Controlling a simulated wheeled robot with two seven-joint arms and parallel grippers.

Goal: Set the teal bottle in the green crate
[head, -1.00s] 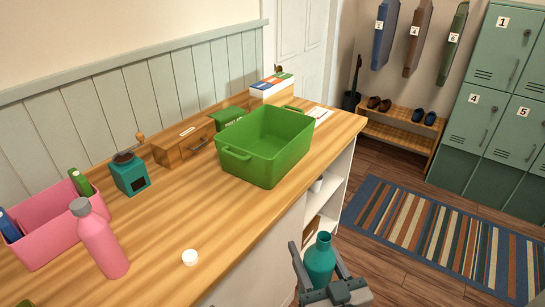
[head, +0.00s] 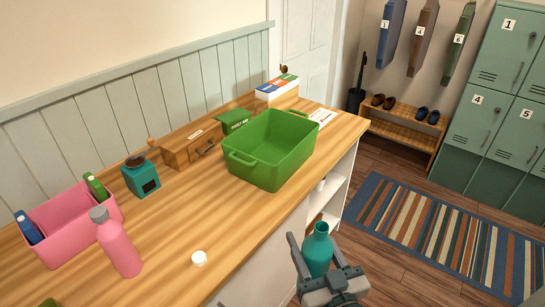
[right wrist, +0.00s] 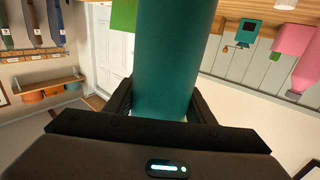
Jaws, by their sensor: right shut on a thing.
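The teal bottle (head: 318,252) is upright and uncapped, held by my right gripper (head: 318,262) off the front edge of the counter, in front of the crate. In the right wrist view the bottle (right wrist: 172,60) fills the middle, between the two dark fingers. The green crate (head: 256,172) stands on the counter towards its far right end. Its visible inside looks empty. A small part of the crate shows in the right wrist view (right wrist: 123,15). My left gripper is not in view.
On the counter stand a pink bottle (head: 119,247), a white cap (head: 199,257), a pink bin (head: 75,247), a teal grinder (head: 141,178), a wooden drawer box (head: 190,148), a small green box (head: 236,121) and a striped box (head: 277,90). The counter between cap and crate is clear.

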